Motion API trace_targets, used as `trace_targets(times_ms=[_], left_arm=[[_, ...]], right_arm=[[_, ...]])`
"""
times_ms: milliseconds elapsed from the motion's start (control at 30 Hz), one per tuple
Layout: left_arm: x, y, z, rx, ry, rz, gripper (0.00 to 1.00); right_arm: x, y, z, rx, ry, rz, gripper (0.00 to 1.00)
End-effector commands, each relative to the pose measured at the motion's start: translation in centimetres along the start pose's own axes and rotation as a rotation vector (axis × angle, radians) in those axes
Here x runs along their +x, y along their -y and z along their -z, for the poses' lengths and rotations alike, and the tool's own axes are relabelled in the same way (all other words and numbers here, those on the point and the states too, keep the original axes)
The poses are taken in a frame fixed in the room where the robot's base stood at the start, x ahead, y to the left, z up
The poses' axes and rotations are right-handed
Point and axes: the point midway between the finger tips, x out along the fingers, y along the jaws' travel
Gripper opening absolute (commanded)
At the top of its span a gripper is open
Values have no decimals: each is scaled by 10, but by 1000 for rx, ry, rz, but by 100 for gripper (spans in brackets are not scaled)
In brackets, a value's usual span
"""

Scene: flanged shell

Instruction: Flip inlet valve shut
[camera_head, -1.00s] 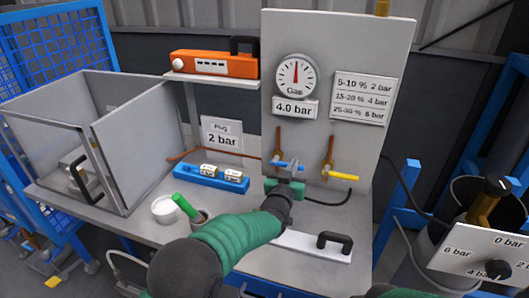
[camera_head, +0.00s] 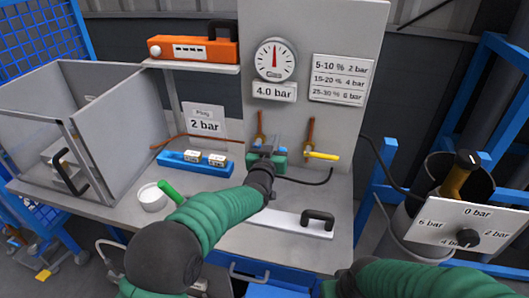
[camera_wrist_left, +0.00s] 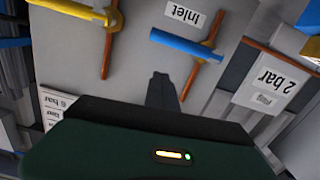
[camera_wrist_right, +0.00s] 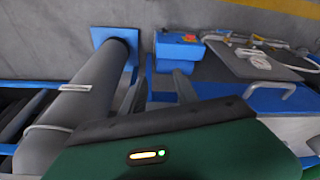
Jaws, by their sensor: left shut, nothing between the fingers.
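The inlet valve has a blue lever (camera_wrist_left: 178,44) set crosswise to its copper pipe (camera_wrist_left: 191,79), beside an upside-down "Inlet" label (camera_wrist_left: 192,27) in the left wrist view. In the head view, my left gripper (camera_head: 268,152) is at this valve on the grey panel and hides most of the lever. In the left wrist view, its shut, empty fingers (camera_wrist_left: 160,88) point toward the lever, with a visible gap in the picture; contact is not evident. My right gripper (camera_wrist_right: 157,92) has its fingers apart and empty in the right wrist view, away from the panel.
A yellow-handled valve (camera_head: 321,156) sits right of the inlet valve. The gauge (camera_head: 274,60) is above, over a "4.0 bar" label. A blue block (camera_head: 193,165), white cup (camera_head: 152,197) and black-handled plate (camera_head: 300,222) occupy the bench. A pressure dial plate (camera_head: 465,224) stands at right.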

Motion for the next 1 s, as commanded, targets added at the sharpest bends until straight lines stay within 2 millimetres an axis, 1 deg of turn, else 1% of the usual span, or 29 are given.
trace_targets(times_ms=[33,200,300,400,567,1000], left_arm=[[-15,-1,-2,0,4,-2,0],[-56,0,-2,-1,1,-2,0],[-76,0,-2,-1,1,-2,0],[-90,0,-1,-1,-1,-2,0],[-98,-1,-1,0,-2,-1,0],[-97,-1,-1,0,-2,-1,0]], right_arm=[[2,0,0,0,0,0,36],[4,0,-1,0,1,0,36],[4,0,-1,0,1,0,36],[4,0,-1,0,0,0,36],[4,0,-1,0,0,0,36],[4,0,-1,0,0,0,36]])
